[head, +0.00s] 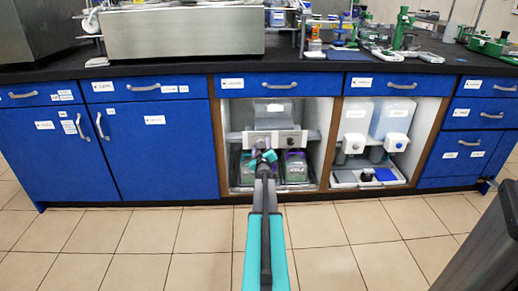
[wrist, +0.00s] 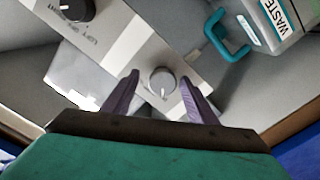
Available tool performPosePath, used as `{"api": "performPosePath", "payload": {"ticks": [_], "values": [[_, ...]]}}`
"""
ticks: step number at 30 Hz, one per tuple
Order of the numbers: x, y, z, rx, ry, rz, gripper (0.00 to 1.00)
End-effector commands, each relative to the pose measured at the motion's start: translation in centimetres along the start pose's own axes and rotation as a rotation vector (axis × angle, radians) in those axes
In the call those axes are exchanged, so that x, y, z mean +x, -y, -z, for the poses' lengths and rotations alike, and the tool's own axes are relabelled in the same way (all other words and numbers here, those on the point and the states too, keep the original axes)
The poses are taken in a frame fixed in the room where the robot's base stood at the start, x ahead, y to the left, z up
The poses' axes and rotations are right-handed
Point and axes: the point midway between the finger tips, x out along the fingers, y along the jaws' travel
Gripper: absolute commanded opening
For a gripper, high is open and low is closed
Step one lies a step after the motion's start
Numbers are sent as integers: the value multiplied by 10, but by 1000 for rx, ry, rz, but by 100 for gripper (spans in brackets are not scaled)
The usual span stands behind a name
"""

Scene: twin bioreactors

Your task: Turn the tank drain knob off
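A light grey control panel (head: 290,133) is inside the open middle cabinet, under the counter. In the wrist view the panel (wrist: 133,50) runs diagonally and carries a round grey knob (wrist: 161,81) with a white pointer mark. A second, darker knob (wrist: 76,9) is at the upper left beside upside-down lettering. I cannot read a label that tells which is the tank drain knob. My gripper (wrist: 160,77) is open, with one purple finger on each side of the grey knob and visible gaps. Contact is not visible. In the head view my gripper (head: 263,156) is in front of the panel.
A waste container (wrist: 285,18) with a teal handle (wrist: 228,35) is near the panel. Containers with coloured handles (head: 295,166) stand below it. Cabinet walls border the opening; the tiled floor (head: 150,235) in front is clear.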

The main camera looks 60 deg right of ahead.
Motion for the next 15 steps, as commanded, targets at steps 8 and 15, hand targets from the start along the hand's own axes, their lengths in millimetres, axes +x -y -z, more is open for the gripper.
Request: {"api": "performPosePath", "payload": {"ticks": [8, 15], "values": [[-1, 2, 1, 0, -2, 2, 52], [-11, 2, 2, 0, -2, 3, 52]]}}
